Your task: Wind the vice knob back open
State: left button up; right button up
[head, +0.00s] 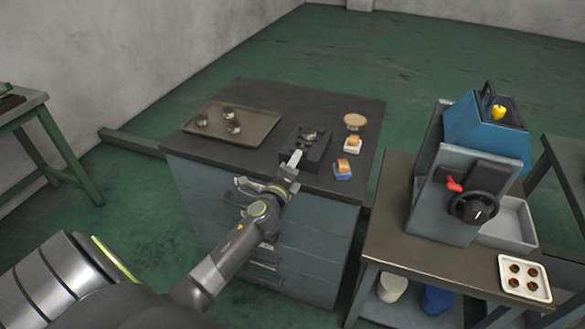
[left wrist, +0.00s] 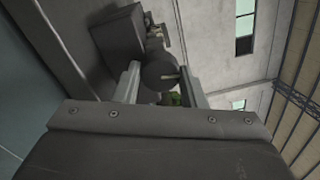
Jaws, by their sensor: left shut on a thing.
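The dark vice (head: 317,151) sits on the dark top of the drawer cabinet, with a small round part on top of it. My left gripper (head: 294,158) reaches its near side from the front. In the left wrist view the round dark vice knob (left wrist: 160,70) lies between the two fingers of my left gripper (left wrist: 160,88), which is shut on it. A small pin sticks out of the knob's face. The vice body (left wrist: 118,38) shows behind the knob. In the head view the fingers hide most of the knob. My right gripper is not in view.
A brown tray (head: 252,139) with several dark round pieces lies left of the vice. Right of it are a round tan-topped item (head: 355,121), a white-based brush (head: 352,145) and a blue-based brush (head: 343,171). A blue-grey machine (head: 447,200) stands on the right bench.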

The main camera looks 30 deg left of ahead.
pick_arm(q)
jog(key=shift+n+b, duration=0.45)
jog(key=shift+n, duration=0.75)
jog(key=o, duration=1)
jog(key=b+v, duration=0.2)
jog(key=v, duration=1.5)
jog(key=shift+s+d, duration=0.15)
jog(key=shift+s, duration=0.1)
